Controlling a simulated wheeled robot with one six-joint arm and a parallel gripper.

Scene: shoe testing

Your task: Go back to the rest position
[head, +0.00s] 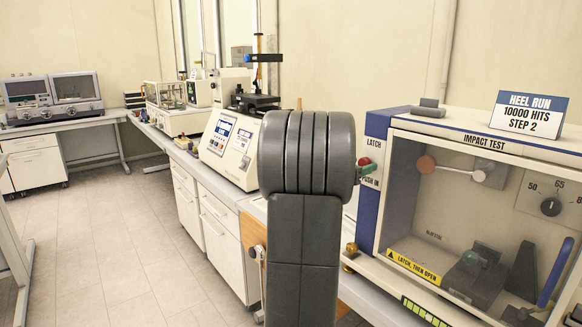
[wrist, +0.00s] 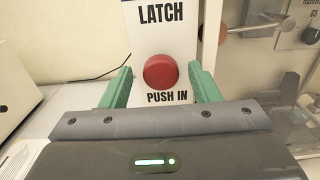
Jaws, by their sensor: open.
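My gripper (wrist: 161,84) is open, with its two green fingers spread on either side of a round red latch button (wrist: 161,72). The button sits on a white plate marked "LATCH" and "PUSH IN", and nothing is held between the fingers. I cannot tell whether they touch the plate. In the head view the red button (head: 364,161) shows at the left front edge of the impact test machine (head: 375,190). My own grey arm stands in front and hides most of the gripper there.
The machine's clear front door looks closed, with a blue handle (head: 555,272) at right. A "HEEL RUN" sign (head: 528,113) stands on top. A bench (head: 225,190) with a tilted-screen instrument (head: 229,148) runs along behind my arm. Open tiled floor (head: 105,240) lies at left.

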